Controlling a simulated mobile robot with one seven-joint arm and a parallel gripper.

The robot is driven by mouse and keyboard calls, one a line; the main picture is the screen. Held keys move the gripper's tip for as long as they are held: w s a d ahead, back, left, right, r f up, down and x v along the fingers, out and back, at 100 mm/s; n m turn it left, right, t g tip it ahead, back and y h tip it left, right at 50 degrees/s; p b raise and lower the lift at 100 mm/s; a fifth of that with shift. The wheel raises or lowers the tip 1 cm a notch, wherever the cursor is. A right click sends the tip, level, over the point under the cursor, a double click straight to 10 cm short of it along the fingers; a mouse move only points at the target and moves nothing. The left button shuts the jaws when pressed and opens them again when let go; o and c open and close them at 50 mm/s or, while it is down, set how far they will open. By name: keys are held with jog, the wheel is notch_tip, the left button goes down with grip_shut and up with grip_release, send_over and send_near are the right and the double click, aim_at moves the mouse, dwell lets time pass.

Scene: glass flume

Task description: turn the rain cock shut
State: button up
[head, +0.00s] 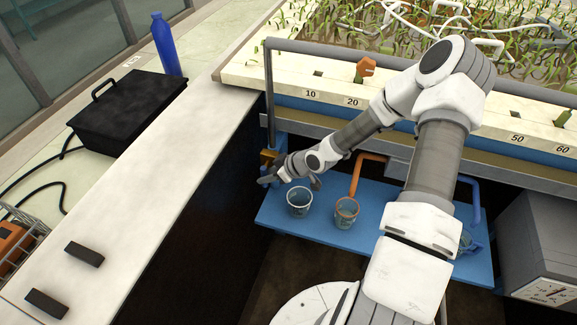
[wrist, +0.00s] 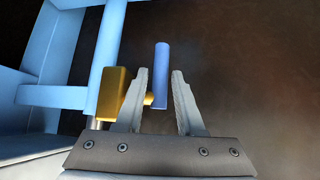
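The cock shows in the wrist view as a brass body (wrist: 115,92) on a pale blue pipe (wrist: 105,50), with a blue lever (wrist: 161,75) beside it. The lever lies roughly along the pipe's direction. My gripper (wrist: 158,82) is open, with one finger on each side of the lever's lower end in the picture. I cannot tell whether either finger touches it. In the head view my gripper (head: 291,182) is by the brass body (head: 268,157), below the flume's left end. The lever is not clear there.
A clear cup (head: 299,203) stands just below my gripper on the blue shelf (head: 390,225). An orange-tinted cup (head: 346,211) stands to its right under an orange pipe (head: 357,172). A pale ledge (head: 130,220) lies to the left, with a black case (head: 125,112).

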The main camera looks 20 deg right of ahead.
jog(key=p+v, duration=0.5)
jog(key=v, duration=1)
jog(key=shift+r+p, duration=0.25)
jog(key=shift+p, duration=0.05)
jog(key=shift+s, duration=0.15)
